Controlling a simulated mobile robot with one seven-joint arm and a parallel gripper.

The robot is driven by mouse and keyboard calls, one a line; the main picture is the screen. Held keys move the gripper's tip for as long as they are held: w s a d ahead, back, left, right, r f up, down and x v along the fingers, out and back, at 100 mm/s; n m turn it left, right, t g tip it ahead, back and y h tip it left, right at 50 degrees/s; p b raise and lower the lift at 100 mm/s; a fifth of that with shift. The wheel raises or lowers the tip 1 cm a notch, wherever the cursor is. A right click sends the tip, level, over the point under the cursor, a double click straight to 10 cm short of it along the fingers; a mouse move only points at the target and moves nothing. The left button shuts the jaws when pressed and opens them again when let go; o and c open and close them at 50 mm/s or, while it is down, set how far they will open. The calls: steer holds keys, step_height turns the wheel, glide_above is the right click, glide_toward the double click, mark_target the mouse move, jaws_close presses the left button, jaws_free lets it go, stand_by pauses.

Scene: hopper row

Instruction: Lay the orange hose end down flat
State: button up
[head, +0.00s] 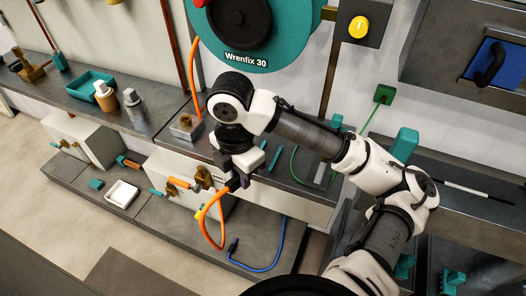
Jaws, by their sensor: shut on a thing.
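The orange hose (208,229) hangs in a loop below my gripper, over the front of the lower shelf. Its upper end runs up to my gripper (237,183), and a small yellow part (199,214) shows on its left side. My gripper points down and is shut on the orange hose end. The fingers and wrist hide most of that end, so its exact tilt cannot be told. The end is held above the lower shelf (180,233).
A blue hose (268,267) with a dark end lies on the lower shelf, right of the loop. A white tray (121,194) and small teal and orange parts lie to the left. A white box with brass valves (203,178) stands close beside my gripper.

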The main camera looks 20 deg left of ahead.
steer(key=w+p, duration=0.1)
steer(key=w, duration=0.3)
steer(key=w+f+p, duration=0.1)
steer(key=w, duration=0.3)
steer(key=w+f+p, duration=0.1)
steer(key=w, duration=0.2)
steer(key=shift+w+d+f, duration=0.2)
steer(key=shift+w+f, duration=0.05)
steer(key=shift+w, duration=0.15)
step_height(320, 180, down, 4)
steer(key=shift+r+p, duration=0.1)
steer(key=shift+p, duration=0.45)
steer(key=shift+w+f+p, duration=0.15)
steer(key=shift+f+p, duration=0.15)
steer(key=shift+f, duration=0.05)
steer(key=shift+f, duration=0.15)
